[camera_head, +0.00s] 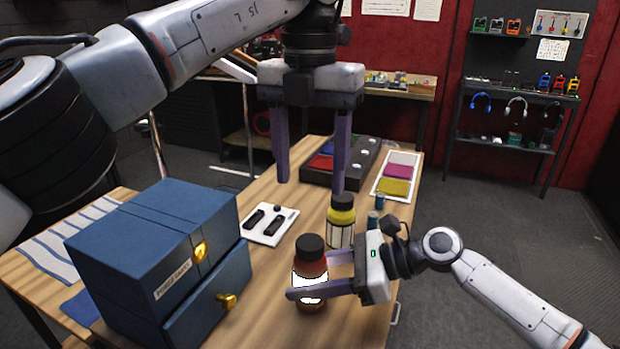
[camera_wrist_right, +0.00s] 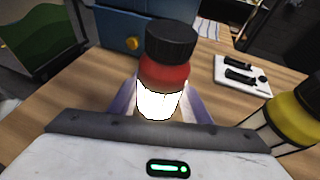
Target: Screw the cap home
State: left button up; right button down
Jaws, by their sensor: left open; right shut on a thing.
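A red bottle (camera_head: 312,267) with a white label and a black cap (camera_head: 310,245) stands upright at the front of the table. My right gripper (camera_head: 307,275) is shut on this bottle, with a finger on each side. In the right wrist view the red bottle (camera_wrist_right: 163,78) stands between the fingers with its black cap (camera_wrist_right: 171,39) on top. Whether the cap is fully seated is hard to tell. My left gripper (camera_head: 311,187) is open and empty, pointing down above the table, higher than the cap and apart from it.
A yellow bottle (camera_head: 341,227) with a black cap stands behind the red one, close to my right gripper. A blue box (camera_head: 150,255) with a drawer stands at left. A white plate with black pieces (camera_head: 268,224), a dark tray (camera_head: 318,180) and colour swatches (camera_head: 397,177) lie farther back.

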jog(key=c, duration=0.9)
grip_release()
jog(key=v, duration=1)
jog(key=shift+b, duration=0.3)
jog(key=shift+s+d, duration=0.1)
jog(key=shift+s, duration=0.05)
